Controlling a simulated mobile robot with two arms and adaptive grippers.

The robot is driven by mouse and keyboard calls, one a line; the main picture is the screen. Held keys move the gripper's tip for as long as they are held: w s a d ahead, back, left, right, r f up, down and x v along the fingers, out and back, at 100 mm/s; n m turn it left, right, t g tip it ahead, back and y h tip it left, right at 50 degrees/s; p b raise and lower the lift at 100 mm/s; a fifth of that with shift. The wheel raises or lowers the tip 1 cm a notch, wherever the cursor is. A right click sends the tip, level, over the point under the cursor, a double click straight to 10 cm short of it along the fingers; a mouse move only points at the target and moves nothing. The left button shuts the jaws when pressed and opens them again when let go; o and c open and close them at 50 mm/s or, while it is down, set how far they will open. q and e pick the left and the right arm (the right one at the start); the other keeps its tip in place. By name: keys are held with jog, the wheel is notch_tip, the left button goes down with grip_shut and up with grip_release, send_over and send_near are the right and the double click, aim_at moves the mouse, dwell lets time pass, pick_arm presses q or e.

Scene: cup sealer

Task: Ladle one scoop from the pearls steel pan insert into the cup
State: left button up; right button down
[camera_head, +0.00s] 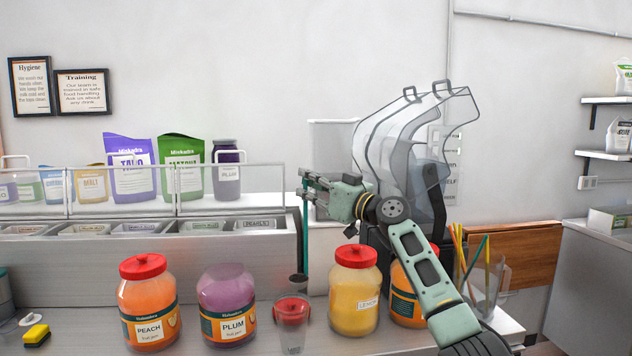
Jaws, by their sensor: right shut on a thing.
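My right gripper (306,184) is shut on the upper end of a ladle with a thin teal handle (305,235). The ladle hangs upright, and its small dark bowl (298,283) is low, just above or in front of the cup's rim; I cannot tell which. What the bowl holds is not visible. The clear cup (292,322), with red in its upper part, stands on the counter between the plum and lemon jars. The pearls steel pan insert (260,224) is at the right end of the pan row; its inside is hidden. My left gripper is out of view.
Red-lidded peach (148,305) and lemon (354,295) jars and an open-looking plum jar (228,310) crowd the cup. A clear guard (235,185) stands over the pans. A clear-hooded machine (410,150) is behind my arm. A straw holder (482,285) stands at right.

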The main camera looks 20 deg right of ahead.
jog(key=s+a+f+n+g+y+p, duration=0.1)
jog(key=s+a+n, duration=0.25)
jog(key=a, duration=0.25)
jog(key=s+a+f+n+y+p, duration=0.1)
jog(key=s+a+n+p, duration=0.2)
jog(key=a, duration=0.4)
pick_arm(q)
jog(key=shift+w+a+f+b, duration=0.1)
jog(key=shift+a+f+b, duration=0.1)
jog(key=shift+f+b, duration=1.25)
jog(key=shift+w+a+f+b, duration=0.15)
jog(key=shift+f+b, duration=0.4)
jog(key=shift+b, duration=1.7)
pick_arm(e)
jog(key=s+a+f+n+g, duration=0.1)
jog(key=s+a+f+n, duration=0.2)
jog(key=a+f+n, duration=0.3)
jog(key=s+a+f+n+g, duration=0.1)
jog(key=s+a+f+n, duration=0.2)
jog(key=f, duration=0.7)
jog(key=shift+a+f+n, duration=0.4)
jog(key=shift+a+n, duration=0.95)
jog(key=shift+a, duration=0.55)
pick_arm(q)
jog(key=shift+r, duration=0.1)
pick_arm(e)
jog(key=shift+r, duration=0.1)
